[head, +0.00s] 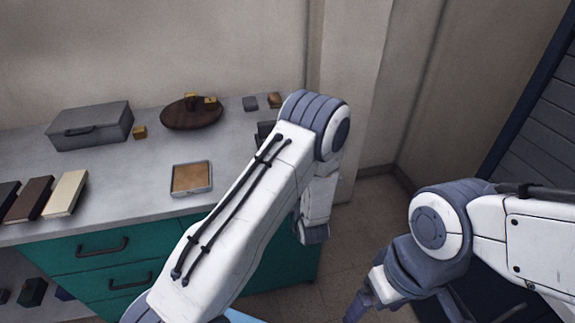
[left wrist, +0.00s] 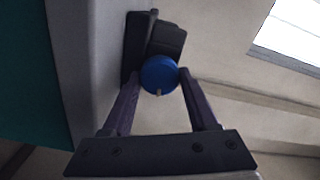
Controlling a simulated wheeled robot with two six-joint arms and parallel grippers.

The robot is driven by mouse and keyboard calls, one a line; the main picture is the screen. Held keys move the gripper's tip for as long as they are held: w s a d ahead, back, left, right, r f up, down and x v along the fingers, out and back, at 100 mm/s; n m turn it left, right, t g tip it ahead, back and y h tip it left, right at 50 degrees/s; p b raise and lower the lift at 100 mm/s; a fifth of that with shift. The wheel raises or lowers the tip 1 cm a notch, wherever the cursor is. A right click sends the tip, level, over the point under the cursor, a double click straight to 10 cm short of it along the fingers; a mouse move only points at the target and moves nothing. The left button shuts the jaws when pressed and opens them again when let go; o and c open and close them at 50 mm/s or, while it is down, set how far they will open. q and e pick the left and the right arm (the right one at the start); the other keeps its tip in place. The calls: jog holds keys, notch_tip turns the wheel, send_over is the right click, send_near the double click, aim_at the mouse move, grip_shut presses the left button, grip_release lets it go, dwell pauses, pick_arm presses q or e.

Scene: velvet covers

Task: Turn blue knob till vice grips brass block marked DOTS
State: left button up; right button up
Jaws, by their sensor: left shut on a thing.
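In the left wrist view, the blue knob (left wrist: 159,75) sits between the fingertips of my left gripper (left wrist: 157,78), which is shut on it. The dark vice (left wrist: 163,40) is right behind the knob. In the head view only a dark part of the vice (head: 265,130) shows at the bench's right end; my left arm hides the rest and the knob. Small brass-coloured blocks stand on the bench (head: 125,188), one beside the grey box (head: 139,132) and two on a round wooden board. No DOTS mark is readable. My right gripper (head: 357,306) is low, its fingertips unclear.
The grey box (head: 90,125), the round dark board (head: 190,115), a shallow tray (head: 191,179) and several books (head: 66,193) are on the bench. A grey block (head: 250,103) and a brownish block (head: 275,100) lie at the back. Floor is open right of the bench.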

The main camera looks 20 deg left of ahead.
pick_arm(q)
jog(key=shift+d, duration=0.1)
jog(key=o, duration=1.4)
jog(key=shift+c, duration=0.2)
jog(key=b+v, duration=0.1)
jog(key=v, duration=0.9)
jog(key=shift+s, duration=0.2)
jog(key=shift+d, duration=0.15)
